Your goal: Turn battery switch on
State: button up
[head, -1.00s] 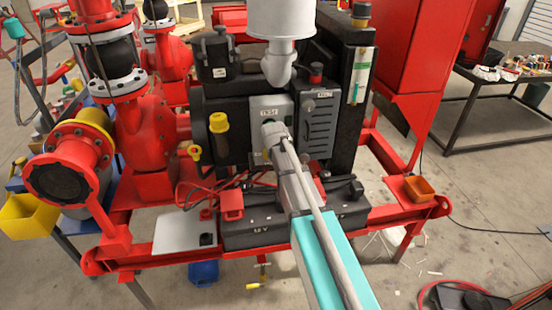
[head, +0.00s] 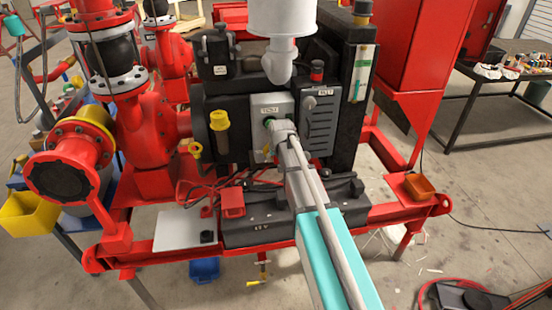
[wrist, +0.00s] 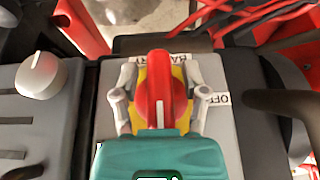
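In the wrist view, the battery switch (wrist: 158,68) is a red rotary handle on a yellow plate, set in a grey panel (wrist: 222,135). A label reading BATTERY, upside down, is at the plate's far edge. An OFF label (wrist: 217,98) is on the right. The handle's white line runs up and down the picture, not toward OFF. My gripper (wrist: 159,92) straddles the handle, one finger each side; a gap shows on the left, and I cannot tell whether the right finger touches. In the head view, my gripper (head: 275,148) is at the grey panel and mostly hides the switch.
A white knob (wrist: 41,75) sits on the neighbouring panel. A black bar (wrist: 290,103) juts in at the right of the wrist view. In the head view, a yellow-capped part (head: 220,120) is left of the panel, and red cables and a battery (head: 255,230) lie below.

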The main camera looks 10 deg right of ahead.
jog(key=shift+h, duration=0.7)
